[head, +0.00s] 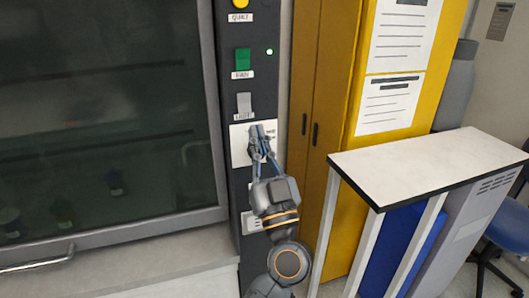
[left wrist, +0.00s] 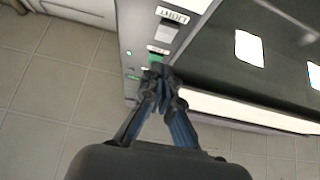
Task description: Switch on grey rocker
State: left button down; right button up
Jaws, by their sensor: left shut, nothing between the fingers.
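The grey rocker (head: 244,104) is on the dark vertical control panel in the head view, above a small label and below the green rocker. It also shows in the left wrist view (left wrist: 166,32), beside the upside-down LIGHT label (left wrist: 172,15). My left gripper (head: 262,132) is shut and empty. In the head view its fingertips appear just below and to the right of the grey rocker, in front of a white plate (head: 239,146). In the left wrist view the fingertips (left wrist: 160,72) overlap the green rocker. I cannot tell whether they touch the panel. My right gripper is out of view.
The green FAN rocker (head: 243,59) has a lit green lamp (head: 269,51) beside it. A yellow button (head: 240,3) is at the top. A glass-fronted hood (head: 100,120) stands left of the panel. A yellow cabinet (head: 345,120) and a white-topped table (head: 430,165) stand right.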

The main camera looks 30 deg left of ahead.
aim_at(245, 105)
pick_arm(q)
jog(key=w+a, duration=0.1)
jog(key=a, duration=0.1)
jog(key=w+a+r, duration=0.1)
jog(key=w+a, duration=0.1)
jog(key=shift+w+r+p, duration=0.15)
jog(key=shift+w+p, duration=0.05)
jog(key=shift+p, duration=0.2)
jog(key=shift+w+a, duration=0.25)
jog(key=shift+a, duration=0.05)
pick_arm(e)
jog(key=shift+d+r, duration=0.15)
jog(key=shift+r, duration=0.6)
